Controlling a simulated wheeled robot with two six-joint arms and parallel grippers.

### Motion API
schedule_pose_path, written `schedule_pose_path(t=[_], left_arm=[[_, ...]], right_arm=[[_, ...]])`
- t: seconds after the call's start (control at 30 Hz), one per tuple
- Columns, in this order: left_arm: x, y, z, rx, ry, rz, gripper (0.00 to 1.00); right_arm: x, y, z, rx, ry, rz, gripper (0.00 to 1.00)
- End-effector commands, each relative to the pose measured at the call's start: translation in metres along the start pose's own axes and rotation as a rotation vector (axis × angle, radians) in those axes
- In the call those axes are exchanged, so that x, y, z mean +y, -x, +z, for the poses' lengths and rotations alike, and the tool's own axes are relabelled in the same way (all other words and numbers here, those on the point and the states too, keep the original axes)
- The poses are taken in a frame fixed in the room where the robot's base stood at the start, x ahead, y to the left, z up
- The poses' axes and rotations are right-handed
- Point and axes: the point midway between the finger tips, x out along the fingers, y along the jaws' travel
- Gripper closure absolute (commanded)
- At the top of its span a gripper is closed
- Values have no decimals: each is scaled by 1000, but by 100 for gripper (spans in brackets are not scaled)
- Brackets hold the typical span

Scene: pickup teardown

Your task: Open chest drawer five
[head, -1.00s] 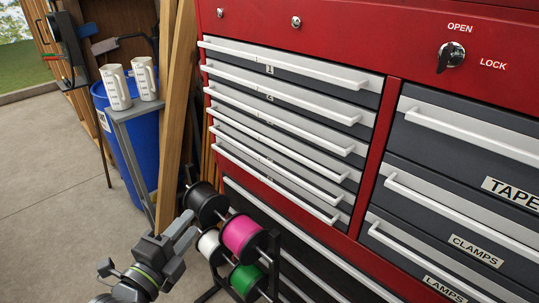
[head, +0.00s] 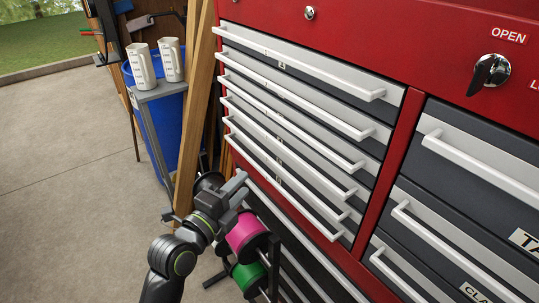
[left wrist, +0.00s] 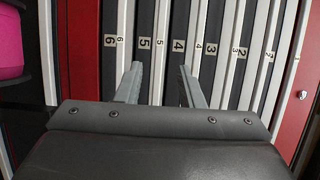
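The red tool chest (head: 420,60) has a left column of narrow grey drawers with white bar handles, all closed. The drawer five handle (head: 300,179) is the second from the bottom of that column in the head view. In the left wrist view, the number 5 label (left wrist: 160,44) shows between my finger lines, on the drawer five handle. My left gripper (head: 240,182) is low at the left edge of the drawers. It is open and empty, its two fingers (left wrist: 160,80) apart and pointing at the drawer fronts. Contact is not visible. My right gripper is not in view.
A spool rack with pink (head: 246,234) and green (head: 249,274) spools stands just beside and below my left gripper. Wooden planks (head: 196,110), a blue bin (head: 180,125) and a stand with two white jugs (head: 141,66) are at the left. Open concrete floor (head: 60,200) lies left.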

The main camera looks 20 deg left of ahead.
Motion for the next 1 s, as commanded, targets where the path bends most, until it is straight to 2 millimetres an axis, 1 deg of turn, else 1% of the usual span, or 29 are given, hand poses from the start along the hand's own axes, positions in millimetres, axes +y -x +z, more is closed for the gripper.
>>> schedule_pose_path(t=[0.03, 0.2, 0.5, 0.7, 0.83, 1.0], left_arm=[[-4, -12, -1, 1, 2, -2, 65], [-3, -45, 0, 1, 1, -1, 65], [-2, -96, -1, 1, 0, 0, 65], [-1, -116, 0, 0, -1, 0, 65], [0, -121, 0, 0, -1, 0, 65], [0, -122, 0, 0, -1, -1, 65]], right_arm=[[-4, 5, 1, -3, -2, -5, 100], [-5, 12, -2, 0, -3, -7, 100], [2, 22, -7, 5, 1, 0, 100], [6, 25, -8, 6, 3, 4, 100], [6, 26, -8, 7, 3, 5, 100], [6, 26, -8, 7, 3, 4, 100]])
